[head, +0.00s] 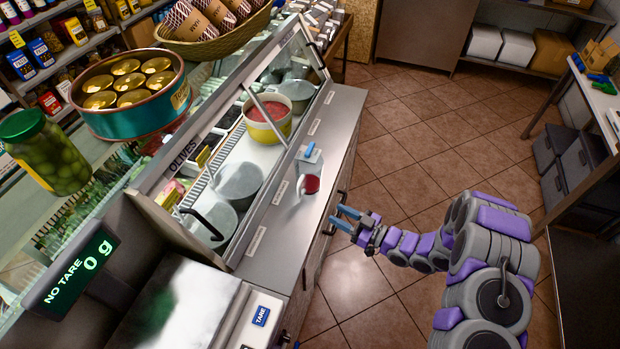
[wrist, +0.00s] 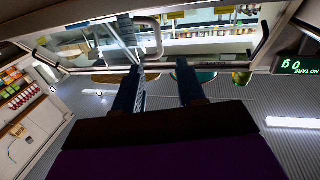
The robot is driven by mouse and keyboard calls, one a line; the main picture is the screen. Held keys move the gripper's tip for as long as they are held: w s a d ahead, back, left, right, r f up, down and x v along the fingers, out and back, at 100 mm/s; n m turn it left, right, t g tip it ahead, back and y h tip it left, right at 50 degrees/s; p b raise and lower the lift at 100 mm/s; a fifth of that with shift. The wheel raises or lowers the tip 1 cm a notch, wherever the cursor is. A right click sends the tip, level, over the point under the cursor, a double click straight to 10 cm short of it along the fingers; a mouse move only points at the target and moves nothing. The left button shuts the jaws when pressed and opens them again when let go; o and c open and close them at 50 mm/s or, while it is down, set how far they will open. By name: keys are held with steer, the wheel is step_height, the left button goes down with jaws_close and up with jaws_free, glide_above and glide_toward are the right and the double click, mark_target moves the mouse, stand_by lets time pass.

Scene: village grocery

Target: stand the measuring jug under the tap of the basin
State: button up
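I cannot make out a basin or a tap for certain; a dark curved bar (head: 204,224) rises by metal pans in the counter.
The steel ledge (head: 325,130) has bare room behind the vessel. A glass-fronted case holds metal pans and a yellow tub (head: 267,122) with red contents. A scale with a display (head: 75,268) stands at the front left. The tiled floor (head: 420,140) is open.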

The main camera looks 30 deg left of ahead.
steer(key=b, duration=0.2)
glide_toward(300, 195)
steer(key=a, duration=0.5)
steer(key=shift+w+r, duration=0.1)
steer(key=shift+w, duration=0.2)
steer(key=shift+w+a+r+b, duration=0.1)
steer(key=shift+w+a+b, duration=0.15)
steer(key=shift+a, duration=0.65)
steer(key=shift+w+a+b, duration=0.15)
steer(key=shift+a+b, duration=0.05)
steer(key=shift+a, duration=0.7)
steer(key=shift+w+a+r+b, duration=0.1)
steer(key=shift+w+a+b, duration=0.15)
steer(key=shift+a, duration=0.65)
steer(key=shift+c, duration=0.4)
steer(key=shift+s, duration=0.1)
jaws_close()
